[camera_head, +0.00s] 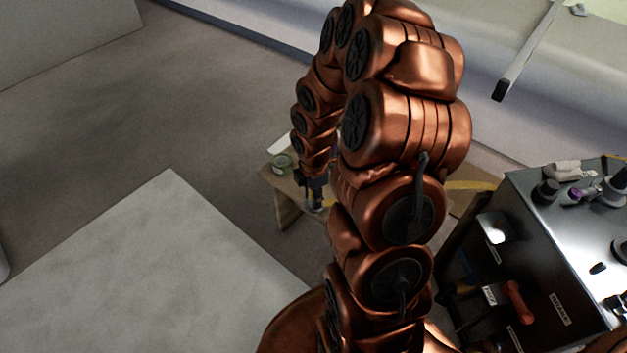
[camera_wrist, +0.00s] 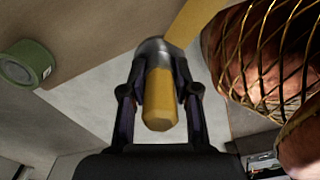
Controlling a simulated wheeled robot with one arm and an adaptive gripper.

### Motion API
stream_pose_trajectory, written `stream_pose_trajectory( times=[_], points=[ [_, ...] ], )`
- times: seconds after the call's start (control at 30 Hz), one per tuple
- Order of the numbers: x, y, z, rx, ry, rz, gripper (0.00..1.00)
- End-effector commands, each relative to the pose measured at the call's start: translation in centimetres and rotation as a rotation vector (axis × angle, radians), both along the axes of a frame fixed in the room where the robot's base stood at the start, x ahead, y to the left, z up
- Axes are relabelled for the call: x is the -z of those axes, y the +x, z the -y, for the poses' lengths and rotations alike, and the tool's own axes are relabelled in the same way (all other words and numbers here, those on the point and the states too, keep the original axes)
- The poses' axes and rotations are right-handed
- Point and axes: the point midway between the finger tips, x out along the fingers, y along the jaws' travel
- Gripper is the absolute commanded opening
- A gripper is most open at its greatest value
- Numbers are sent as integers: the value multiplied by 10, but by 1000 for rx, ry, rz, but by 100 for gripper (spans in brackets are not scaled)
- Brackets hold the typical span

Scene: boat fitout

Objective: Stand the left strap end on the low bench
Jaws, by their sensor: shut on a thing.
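My gripper (camera_wrist: 158,105) is shut on a yellow piece with a rounded grey metal end, which looks like the strap end (camera_wrist: 159,95). A yellow strap band (camera_wrist: 193,22) runs up and right from behind it. In the head view, my gripper (camera_head: 314,198) is at the low wooden bench (camera_head: 287,208), mostly in front of its right part. In the wrist view, the bench top (camera_wrist: 95,50) fills the upper left, and the held piece overlaps its edge. I cannot tell whether the piece touches the bench. My arm hides much of the bench in the head view.
A green tin (camera_head: 282,163) stands on the bench's left end; it also shows in the wrist view (camera_wrist: 27,64). A dark cabinet (camera_head: 540,240) with several items on top stands at the right. A pale panel (camera_head: 150,260) lies at the front left. Floor (camera_head: 150,100) is clear behind.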

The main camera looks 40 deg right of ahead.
Motion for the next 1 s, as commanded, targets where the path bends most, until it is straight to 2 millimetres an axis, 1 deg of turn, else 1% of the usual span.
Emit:
stream_pose_trajectory(
  times=[0.03,0.1,0.53,0.7,0.87,1.0],
  points=[
    [3,8,3,-1,0,2,0],
    [5,18,9,-1,0,2,0],
    [10,72,40,0,0,3,0],
    [11,84,47,-1,0,-1,0],
    [11,88,50,1,0,0,0],
    [24,87,50,0,0,-3,0]
  ],
)
